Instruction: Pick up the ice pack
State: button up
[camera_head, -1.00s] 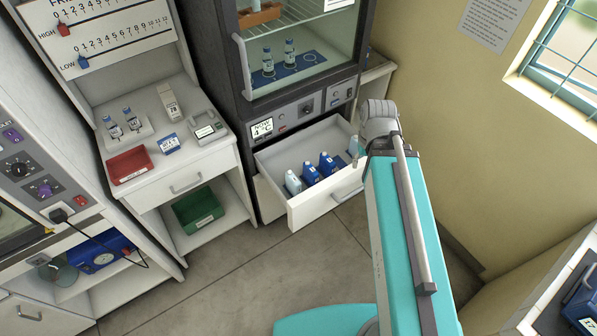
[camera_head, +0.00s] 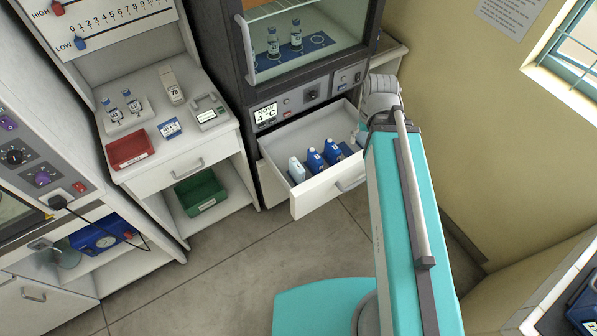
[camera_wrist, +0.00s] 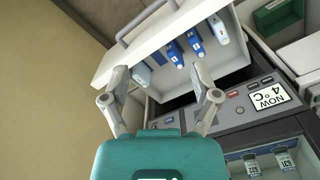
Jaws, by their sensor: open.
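The open white drawer (camera_head: 306,200) under the incubator holds several upright containers. Two blue ones (camera_head: 315,160) (camera_head: 332,152) stand in the middle, with a pale one (camera_head: 296,170) at the left. Another pale piece shows at the right end, partly hidden by my arm. I cannot tell for sure which is the ice pack. In the wrist view the blue ones (camera_wrist: 195,40) and the pale ones (camera_wrist: 218,28) (camera_wrist: 141,73) show inside the drawer (camera_wrist: 150,45). My gripper (camera_wrist: 158,70) is open and empty, its fingers apart in front of the drawer's contents. The head view does not show the fingers clearly.
The incubator (camera_head: 310,95) with a 4 °C display stands above the drawer. A side cabinet (camera_head: 180,165) at the left carries a red tray (camera_head: 128,149), with a green bin (camera_head: 200,192) below. A wall (camera_head: 480,150) is at the right. The floor ahead is clear.

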jog(key=w+a+f+n+b, duration=0.2)
jog(key=w+a+f+b, duration=0.2)
jog(key=a+f+b, duration=0.15)
jog(key=w+a+f+n+b, duration=0.1)
jog(key=w+a+f+b, duration=0.3)
jog(key=f+b, duration=0.3)
jog(key=n+b, duration=0.4)
jog(key=b, duration=0.7)
send_near(297, 164)
jog(key=shift+w+a, duration=0.25)
jog(key=shift+f, duration=0.15)
notch_tip(297, 164, down, 8)
jog(key=b, duration=0.9)
jog(key=shift+f, duration=0.15)
jog(key=f+b, duration=0.3)
jog(key=shift+s+d+f, duration=0.25)
jog(key=shift+f+b, duration=0.85)
jog(key=shift+b, duration=0.2)
